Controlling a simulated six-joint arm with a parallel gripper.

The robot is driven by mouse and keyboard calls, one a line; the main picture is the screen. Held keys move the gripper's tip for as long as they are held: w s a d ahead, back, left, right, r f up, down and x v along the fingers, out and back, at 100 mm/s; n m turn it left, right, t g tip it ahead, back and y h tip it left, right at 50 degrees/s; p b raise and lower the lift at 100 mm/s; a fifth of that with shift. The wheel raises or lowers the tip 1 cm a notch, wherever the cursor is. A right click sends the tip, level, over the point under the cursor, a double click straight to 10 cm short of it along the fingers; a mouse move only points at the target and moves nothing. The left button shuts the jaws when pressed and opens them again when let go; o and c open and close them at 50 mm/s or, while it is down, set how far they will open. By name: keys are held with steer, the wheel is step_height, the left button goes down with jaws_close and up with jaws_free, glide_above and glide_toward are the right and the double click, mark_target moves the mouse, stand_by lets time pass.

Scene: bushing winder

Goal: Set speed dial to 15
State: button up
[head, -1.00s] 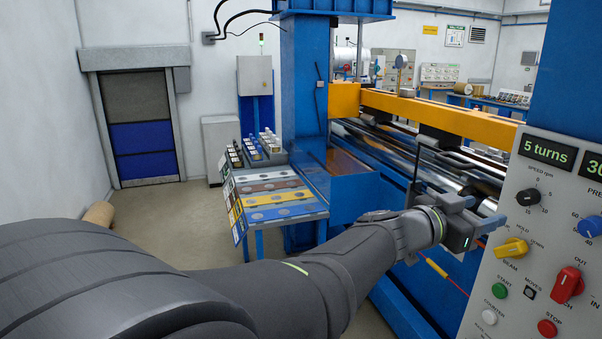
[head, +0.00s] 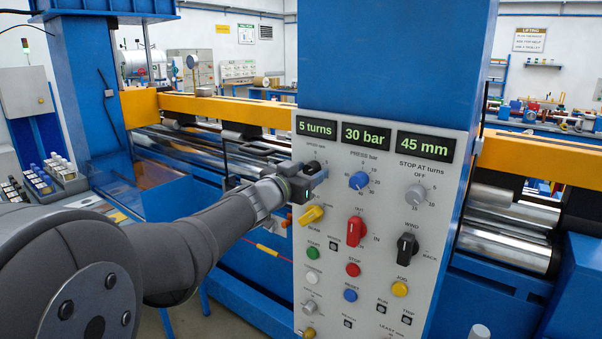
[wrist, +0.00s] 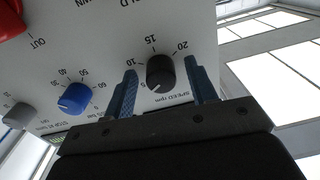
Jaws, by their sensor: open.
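The speed dial (wrist: 160,72) is a black knob under the label SPEED rpm. In the wrist view, which shows the panel upside down, numbers up to 20 ring it, with 15 above the knob. A pale mark on the knob seems to point to the lower left, near the 5. My gripper (wrist: 159,87) is open, with one blue finger on each side of the knob and a visible gap at each side. In the head view the dial (head: 313,167) is partly hidden by my gripper (head: 307,184) at the panel's upper left.
The grey control panel (head: 386,205) carries a blue press knob (head: 358,180), a yellow beam switch (head: 311,215), a red in/out switch (head: 355,231) and several buttons close by. Displays read 5 turns, 30 bar and 45 mm. Steel rollers (head: 506,235) lie beyond the panel.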

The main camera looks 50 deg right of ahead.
steer(key=c, duration=1)
